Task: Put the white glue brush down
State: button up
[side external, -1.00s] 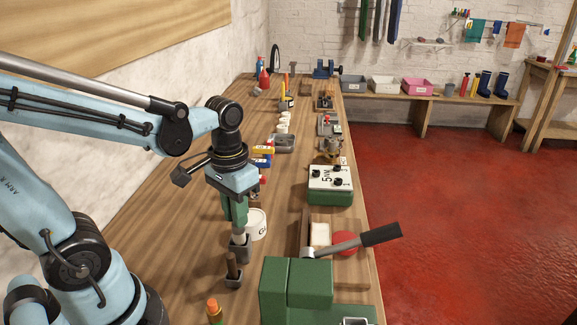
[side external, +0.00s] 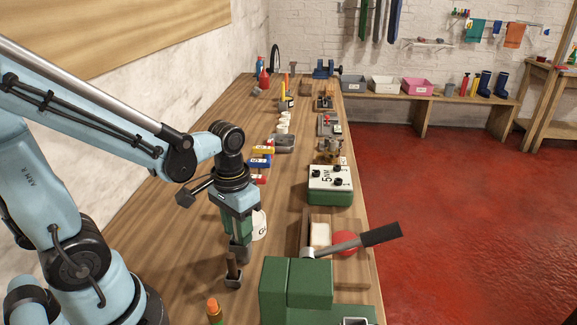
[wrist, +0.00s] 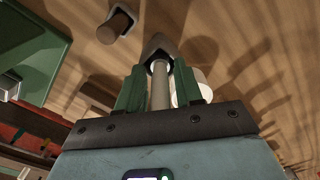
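The white glue brush (wrist: 160,88) shows in the wrist view as a pale round handle between the green fingers of my gripper (wrist: 160,80). The fingers appear closed against both sides of it. Its far end goes into a small grey holder (wrist: 157,46) on the bench; the bristles are hidden. In the side view my gripper (side external: 238,232) points down just above that grey holder (side external: 240,254), and the fingers mostly hide the brush. A white glue tub (side external: 260,225) stands right behind the gripper, partly covered by it; it also shows in the wrist view (wrist: 192,88).
A brown-handled tool (side external: 232,266) stands in a second holder close in front. An orange-topped item (side external: 213,308) is nearer the camera. Bench to the left is clear.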

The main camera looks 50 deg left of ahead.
jog(key=shift+o, duration=0.3)
jog(key=shift+r, duration=0.1)
notch_tip(320, 180, up, 12)
jog(key=shift+f, duration=0.1)
jog(key=shift+w+d+f+m+t, duration=0.35)
jog(key=shift+w+f+t, duration=0.25)
jog(key=shift+t, duration=0.6)
jog(key=shift+w+d+f+m+t, duration=0.25)
jog(key=shift+w+d+f+t, duration=0.35)
jog(key=shift+t, duration=0.6)
jog(key=shift+w+d+f+m+t, duration=0.3)
jog(key=shift+w+f+t, duration=0.25)
jog(key=shift+t, duration=0.65)
jog(key=shift+s+f, duration=0.1)
